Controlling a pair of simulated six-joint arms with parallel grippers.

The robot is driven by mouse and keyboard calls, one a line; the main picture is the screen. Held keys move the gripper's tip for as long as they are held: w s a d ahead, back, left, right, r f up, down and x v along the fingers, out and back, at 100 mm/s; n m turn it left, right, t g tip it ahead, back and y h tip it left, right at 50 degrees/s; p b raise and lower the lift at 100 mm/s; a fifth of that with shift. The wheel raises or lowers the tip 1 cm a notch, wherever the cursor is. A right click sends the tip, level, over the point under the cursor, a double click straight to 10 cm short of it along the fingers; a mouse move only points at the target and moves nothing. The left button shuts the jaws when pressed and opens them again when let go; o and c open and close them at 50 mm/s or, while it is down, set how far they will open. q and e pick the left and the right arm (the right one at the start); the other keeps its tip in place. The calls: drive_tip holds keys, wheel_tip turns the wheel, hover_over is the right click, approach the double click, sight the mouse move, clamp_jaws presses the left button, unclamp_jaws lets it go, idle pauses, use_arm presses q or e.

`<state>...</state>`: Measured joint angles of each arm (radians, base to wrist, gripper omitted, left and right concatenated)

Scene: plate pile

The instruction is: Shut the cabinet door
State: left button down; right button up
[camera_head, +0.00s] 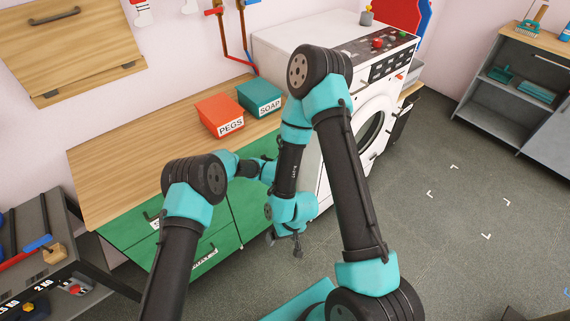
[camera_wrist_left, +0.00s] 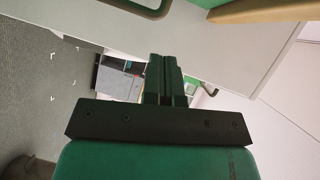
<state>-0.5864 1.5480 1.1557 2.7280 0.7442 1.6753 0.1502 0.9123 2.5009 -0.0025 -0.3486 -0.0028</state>
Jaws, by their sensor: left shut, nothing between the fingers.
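The green cabinet (camera_head: 150,240) with a wooden top (camera_head: 115,175) stands left of the washing machine. Its front has dark handles (camera_head: 205,262). Its right part (camera_head: 252,208) is partly covered by my arms, so I cannot tell how far a door stands open. My left arm reaches right across the front; its gripper is hidden behind my right arm in the head view. In the left wrist view the left gripper (camera_wrist_left: 162,68) is shut and empty, near a pale panel (camera_wrist_left: 205,45) and a dark handle (camera_wrist_left: 150,6). My right gripper (camera_head: 284,241) hangs low before the cabinet, fingers apparently apart.
A white washing machine (camera_head: 290,45) stands right of the cabinet. A PEGS box (camera_head: 217,110) and a SOAP box (camera_head: 260,92) sit on the wooden top. A tool bench (camera_head: 40,250) is at the left. Grey shelves (camera_head: 515,85) stand at the right; floor before them is clear.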

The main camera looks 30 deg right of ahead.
use_arm(q)
drive_tip(key=v, duration=1)
drive_tip(key=shift+s, duration=0.45)
drive_tip(key=shift+a+f, duration=0.1)
drive_tip(key=shift+a, duration=0.05)
drive_tip(key=s+a+f+m+g+y, duration=0.25)
drive_tip(key=s+a+m+g, duration=0.2)
drive_tip(key=a+m, duration=0.35)
drive_tip(key=s+a+f+m+g+y, duration=0.1)
drive_tip(key=s+a+f+m+g, duration=0.35)
drive_tip(key=a, duration=0.55)
drive_tip(key=s+a+f+m+g+y, duration=0.1)
drive_tip(key=s+a+f+m+g, duration=0.15)
drive_tip(key=s+a+m, duration=0.6)
drive_tip(key=s+a+m+t+y, duration=0.2)
drive_tip(key=a+m+y, duration=0.3)
drive_tip(key=a+m, duration=1.7)
drive_tip(key=a+f, duration=0.1)
drive_tip(key=a, duration=0.8)
drive_tip(key=shift+a+t, duration=0.2)
drive_tip(key=shift+t, duration=0.15)
